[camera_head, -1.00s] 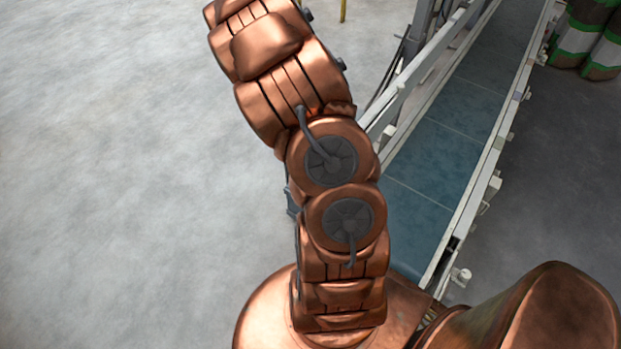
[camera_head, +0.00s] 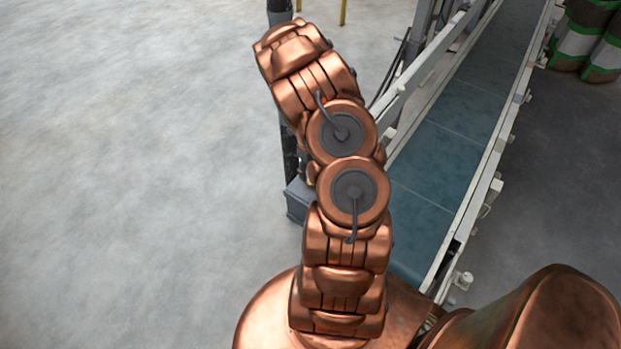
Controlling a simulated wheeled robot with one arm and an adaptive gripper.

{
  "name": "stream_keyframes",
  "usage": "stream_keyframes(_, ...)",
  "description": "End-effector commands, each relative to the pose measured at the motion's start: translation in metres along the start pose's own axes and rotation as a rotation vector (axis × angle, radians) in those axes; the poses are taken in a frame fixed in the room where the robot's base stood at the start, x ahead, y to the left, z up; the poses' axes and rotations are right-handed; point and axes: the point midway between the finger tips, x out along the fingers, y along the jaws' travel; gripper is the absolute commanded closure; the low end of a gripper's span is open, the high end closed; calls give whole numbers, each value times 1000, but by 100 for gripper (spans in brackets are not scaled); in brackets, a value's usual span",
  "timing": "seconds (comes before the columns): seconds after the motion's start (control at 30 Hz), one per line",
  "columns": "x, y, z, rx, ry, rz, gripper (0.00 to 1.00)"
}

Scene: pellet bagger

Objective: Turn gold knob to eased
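The gold knob cannot be made out in the head view. My copper-coloured arm rises from the bottom middle and leans to the upper left, and its upper links cover part of the scene behind. My gripper is not visible; the arm's far visible end is a copper link near the top. A dark upright post (camera_head: 289,150) shows in pieces behind the arm, with a grey block (camera_head: 297,201) at its lower end. I cannot tell whether the post carries the knob.
A conveyor with a blue-grey belt (camera_head: 436,160) and pale side rails runs up the right side, close to my arm. Dark, green and white striped containers (camera_head: 585,40) stand at the upper right. Thin yellow posts (camera_head: 343,12) show at the top. The floor (camera_head: 130,180) at left is clear.

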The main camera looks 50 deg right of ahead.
Motion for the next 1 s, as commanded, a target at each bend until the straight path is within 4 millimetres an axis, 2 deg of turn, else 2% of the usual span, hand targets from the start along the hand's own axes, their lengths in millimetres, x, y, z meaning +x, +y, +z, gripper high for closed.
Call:
stream_keyframes(0.2, 23, 0, 0, 0, 1, 1, 43)
stream_keyframes(0.5, 48, 0, 0, 1, 1, 2, 43)
stream_keyframes(0.83, 51, 0, 0, 0, 0, 0, 43)
stream_keyframes(1.0, 51, 0, 0, 0, 0, -1, 59)
